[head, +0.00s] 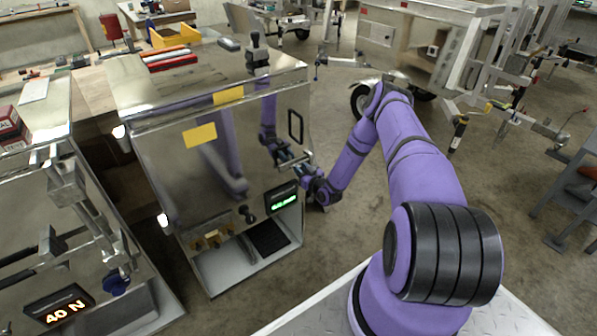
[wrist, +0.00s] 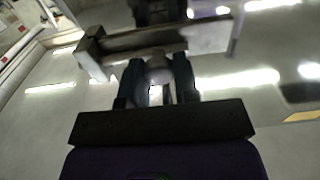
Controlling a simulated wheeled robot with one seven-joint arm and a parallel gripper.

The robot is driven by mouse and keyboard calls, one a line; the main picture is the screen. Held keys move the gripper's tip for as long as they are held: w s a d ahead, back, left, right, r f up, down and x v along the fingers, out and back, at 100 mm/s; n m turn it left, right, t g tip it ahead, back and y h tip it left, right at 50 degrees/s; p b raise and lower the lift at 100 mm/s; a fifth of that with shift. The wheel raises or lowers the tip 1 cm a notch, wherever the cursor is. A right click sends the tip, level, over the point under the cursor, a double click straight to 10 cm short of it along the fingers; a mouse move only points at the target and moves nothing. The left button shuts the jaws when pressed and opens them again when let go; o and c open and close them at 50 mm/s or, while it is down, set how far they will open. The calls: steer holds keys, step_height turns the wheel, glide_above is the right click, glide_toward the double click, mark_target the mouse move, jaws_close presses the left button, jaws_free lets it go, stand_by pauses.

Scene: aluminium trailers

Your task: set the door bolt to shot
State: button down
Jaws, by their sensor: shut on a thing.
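The cabinet with a mirror-like metal front (head: 215,160) stands left of centre in the head view. My gripper (head: 286,157) is at the right part of that front, below a black pull handle (head: 295,126). In the wrist view my gripper (wrist: 158,72) has its two dark fingers closed on a pale rounded knob (wrist: 158,66), which I take to be the door bolt's knob. A grey bar (wrist: 165,41) runs crosswise just beyond the fingertips, close to the shiny surface. My wrist hides the bolt in the head view, and I cannot tell its position.
A green-lit display (head: 281,198) sits low on the cabinet front, near my wrist. A second metal unit with an orange display reading 40 N (head: 62,306) stands at left. A trailer (head: 425,40) is behind at right.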

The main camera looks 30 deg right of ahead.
steer(key=c, duration=0.9)
jaws_free()
steer(key=shift+d, duration=0.25)
steer(key=shift+s, duration=0.15)
steer(key=s, duration=1)
steer(key=shift+s+d, duration=0.15)
steer(key=shift+s, duration=0.15)
